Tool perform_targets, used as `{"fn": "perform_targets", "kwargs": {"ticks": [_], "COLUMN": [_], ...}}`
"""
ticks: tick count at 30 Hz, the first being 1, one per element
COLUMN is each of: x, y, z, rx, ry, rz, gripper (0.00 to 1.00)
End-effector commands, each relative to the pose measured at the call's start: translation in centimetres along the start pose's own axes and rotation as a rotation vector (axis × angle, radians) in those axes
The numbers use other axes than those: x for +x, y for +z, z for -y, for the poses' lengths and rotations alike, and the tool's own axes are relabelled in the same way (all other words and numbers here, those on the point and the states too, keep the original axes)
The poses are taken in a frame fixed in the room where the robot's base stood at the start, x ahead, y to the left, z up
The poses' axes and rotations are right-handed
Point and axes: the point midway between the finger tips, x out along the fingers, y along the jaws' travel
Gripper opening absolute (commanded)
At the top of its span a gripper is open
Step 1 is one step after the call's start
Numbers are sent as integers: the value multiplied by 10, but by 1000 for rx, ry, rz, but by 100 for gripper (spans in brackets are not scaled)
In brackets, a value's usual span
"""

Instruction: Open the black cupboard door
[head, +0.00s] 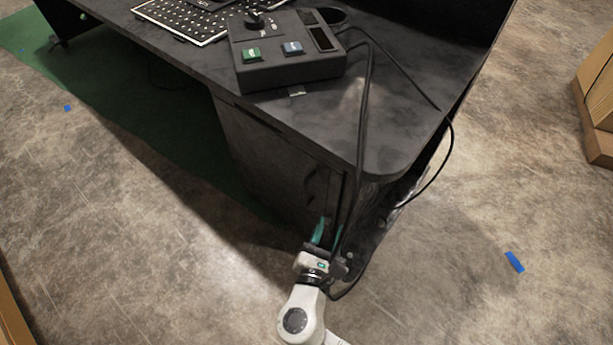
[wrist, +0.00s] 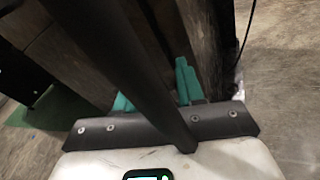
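The black cupboard door (head: 265,155) is the dark front under the desk, in the middle of the head view. A curved dark handle (head: 309,186) shows near its right edge. The door looks shut, though its lower right part is hard to make out. My gripper (head: 328,234) is low at the cupboard's near right corner, below the handle in the picture. Its two teal fingers are apart, with nothing visible between them. In the wrist view, my gripper (wrist: 155,92) also shows spread fingers, partly hidden by a thick dark bar crossing the picture. Contact with the door cannot be told.
Black cables (head: 366,125) hang over the desk's edge (head: 390,165) close beside my gripper. A control box (head: 285,62) and a keyboard-like panel (head: 190,18) lie on the desk. Cardboard boxes (head: 597,100) stand at the right. The floor in front is largely clear.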

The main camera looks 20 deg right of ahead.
Motion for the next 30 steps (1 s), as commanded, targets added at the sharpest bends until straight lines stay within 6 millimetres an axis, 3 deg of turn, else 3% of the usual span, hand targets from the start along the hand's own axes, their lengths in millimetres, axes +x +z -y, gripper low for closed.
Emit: {"fn": "perform_targets", "kwargs": {"ticks": [1,3,9,14,24,30], "x": [-12,-24,-34,-14,44,64], "y": [6,4,-1,-2,2,4], "z": [-21,-39,-59,-62,-75,-79], "rx": [-82,-175,-273,-270,-267,-267], "ry": [69,144,221,218,216,216], "rz": [21,52,90,90,89,89], "gripper": [38,38,38,38,38,38]}}
